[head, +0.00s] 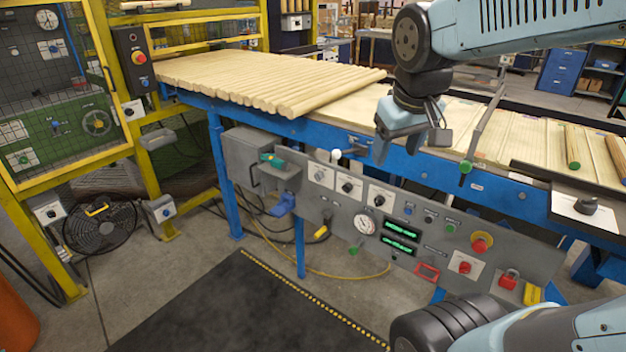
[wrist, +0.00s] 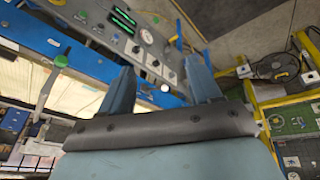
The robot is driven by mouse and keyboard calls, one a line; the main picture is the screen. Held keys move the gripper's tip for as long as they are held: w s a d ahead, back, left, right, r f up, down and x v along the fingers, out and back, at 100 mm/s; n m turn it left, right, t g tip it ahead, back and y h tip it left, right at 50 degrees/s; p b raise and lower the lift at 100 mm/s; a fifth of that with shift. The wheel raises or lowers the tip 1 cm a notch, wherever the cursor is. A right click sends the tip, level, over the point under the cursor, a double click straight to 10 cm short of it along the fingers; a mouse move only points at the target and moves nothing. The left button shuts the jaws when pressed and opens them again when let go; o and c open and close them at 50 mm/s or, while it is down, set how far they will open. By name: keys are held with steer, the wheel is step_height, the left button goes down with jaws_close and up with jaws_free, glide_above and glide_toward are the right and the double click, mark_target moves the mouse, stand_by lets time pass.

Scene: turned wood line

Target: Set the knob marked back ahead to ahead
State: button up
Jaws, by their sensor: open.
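Three white-plated rotary knobs sit in a row on the grey control panel (head: 330,215): a left knob (head: 320,175), a middle knob (head: 348,187) and a right knob (head: 380,200). Their lettering is too small to read, so I cannot tell which knob is marked back ahead, nor its setting. In the wrist view black knobs (wrist: 155,62) show beyond my fingers, beside the round gauge. My gripper (head: 402,138) hangs above the conveyor's front edge, above the panel and apart from the knobs. Its two blue fingers are spread and empty, also in the wrist view (wrist: 158,70).
Other knobs sit on a plate at the far right (head: 587,205) and on the yellow guard frame (head: 48,212). The panel also carries a red emergency button (head: 481,243), a gauge (head: 365,225) and green displays (head: 400,238). Wooden rods (head: 260,80) cover the conveyor. A dark mat (head: 220,310) lies clear in front.

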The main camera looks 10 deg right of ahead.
steer(key=w+d+f+n+g+h, duration=0.1)
steer(key=w+f+n+g+h, duration=0.35)
steer(key=w, duration=0.85)
steer(key=n+t+h, duration=0.8)
steer(key=n+t, duration=0.4)
steer(key=n, duration=1.2)
glide_toward(316, 179)
steer(key=shift+m, duration=0.25)
steer(key=x, duration=0.9)
steer(key=shift+f, duration=0.15)
steer(key=c, duration=1)
